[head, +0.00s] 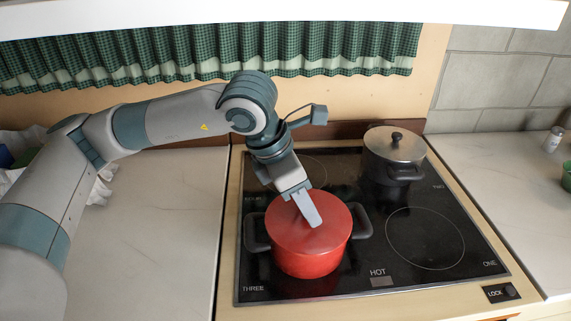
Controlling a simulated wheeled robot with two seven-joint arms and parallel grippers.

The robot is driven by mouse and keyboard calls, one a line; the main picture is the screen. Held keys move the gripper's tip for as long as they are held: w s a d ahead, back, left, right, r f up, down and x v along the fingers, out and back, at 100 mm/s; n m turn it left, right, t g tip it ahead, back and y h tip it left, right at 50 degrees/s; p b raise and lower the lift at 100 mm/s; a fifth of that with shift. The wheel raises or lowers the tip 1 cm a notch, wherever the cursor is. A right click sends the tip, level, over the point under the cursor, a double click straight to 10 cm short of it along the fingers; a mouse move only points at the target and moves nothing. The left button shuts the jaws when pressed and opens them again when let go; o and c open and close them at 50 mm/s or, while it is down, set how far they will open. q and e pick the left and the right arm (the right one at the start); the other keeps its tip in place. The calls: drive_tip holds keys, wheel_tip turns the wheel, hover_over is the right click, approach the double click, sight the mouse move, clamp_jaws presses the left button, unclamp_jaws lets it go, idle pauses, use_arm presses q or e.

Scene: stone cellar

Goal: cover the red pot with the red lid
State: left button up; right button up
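The red pot (310,264) stands on the black cooktop at the front left, with dark handles on both sides. The red lid (286,226) lies across the top of the pot and looks level; no gap shows at its rim. My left gripper (307,210) points down over the middle of the lid. One pale finger shows against the lid and hides its centre. No knob is visible, and the other finger is hidden, so I cannot tell whether the gripper holds the lid. My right gripper is out of view.
A dark pot with a steel lid (396,145) stands at the back right of the cooktop (357,270). The front right burner (425,240) is clear. Pale counters lie on both sides. A green curtain (300,48) hangs behind. A small shaker (552,139) stands at far right.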

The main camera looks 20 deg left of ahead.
use_arm(q)
drive_tip(key=shift+s+a+r, duration=0.1)
drive_tip(key=shift+a+r, duration=0.05)
drive_tip(key=shift+r, duration=0.25)
drive_tip(key=shift+b+v, duration=0.4)
drive_tip(key=shift+v, duration=0.8)
drive_tip(key=b+v, duration=0.2)
drive_tip(key=v, duration=1.1)
drive_tip(key=shift+r, duration=0.3)
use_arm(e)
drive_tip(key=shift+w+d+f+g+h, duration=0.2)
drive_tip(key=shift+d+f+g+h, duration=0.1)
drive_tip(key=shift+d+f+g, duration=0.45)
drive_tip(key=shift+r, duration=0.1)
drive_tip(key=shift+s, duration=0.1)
